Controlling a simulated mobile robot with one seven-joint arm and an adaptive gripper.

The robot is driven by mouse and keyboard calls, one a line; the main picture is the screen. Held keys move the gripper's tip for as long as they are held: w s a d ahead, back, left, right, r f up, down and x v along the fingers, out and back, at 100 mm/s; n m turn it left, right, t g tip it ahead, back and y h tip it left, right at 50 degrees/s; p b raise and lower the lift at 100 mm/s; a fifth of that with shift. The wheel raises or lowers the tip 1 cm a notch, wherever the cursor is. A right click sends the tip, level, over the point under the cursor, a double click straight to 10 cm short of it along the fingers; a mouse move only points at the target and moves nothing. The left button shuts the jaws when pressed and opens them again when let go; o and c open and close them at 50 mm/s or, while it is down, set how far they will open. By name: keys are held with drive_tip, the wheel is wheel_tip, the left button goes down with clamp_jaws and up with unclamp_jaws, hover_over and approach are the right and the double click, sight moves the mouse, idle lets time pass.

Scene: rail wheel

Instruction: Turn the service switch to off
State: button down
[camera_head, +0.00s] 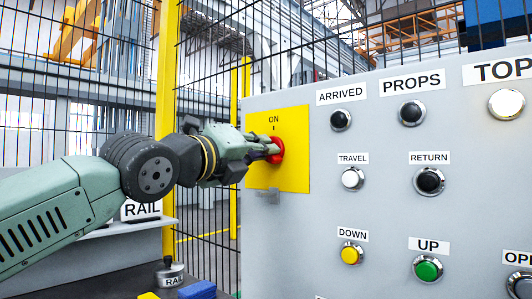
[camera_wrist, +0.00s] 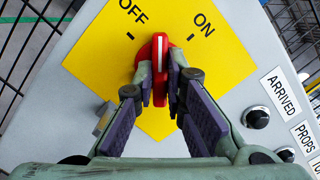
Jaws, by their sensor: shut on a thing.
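The service switch is a red knob (camera_wrist: 159,68) on a yellow plate (camera_wrist: 215,65), labelled OFF and ON. In the wrist view, its white line points straight up, about midway between the OFF and ON marks. My gripper (camera_wrist: 160,75) is shut on the knob, with one finger on each side. In the head view, the gripper (camera_head: 268,149) reaches the red knob (camera_head: 277,150) from the left, below the ON label. The fingers partly cover the knob, and the arm hides the OFF label there.
The grey panel (camera_head: 300,220) carries several buttons to the right of the plate, including a yellow DOWN button (camera_head: 351,253) and a green UP button (camera_head: 428,268). A small grey part (camera_head: 265,194) sticks out below the plate. Wire fencing (camera_head: 215,240) stands behind.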

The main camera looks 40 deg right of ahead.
drive_tip(key=shift+f+n+b, duration=0.15)
drive_tip(key=shift+n+b, duration=0.75)
drive_tip(key=shift+n, duration=0.3)
drive_tip(key=n, duration=0.2)
drive_tip(key=shift+n+y, duration=0.3)
drive_tip(key=n, duration=0.4)
drive_tip(key=shift+r+y+b, duration=0.25)
drive_tip(key=shift+y+b, duration=0.05)
drive_tip(key=c, duration=1.5)
unclamp_jaws()
drive_tip(key=shift+a, duration=0.15)
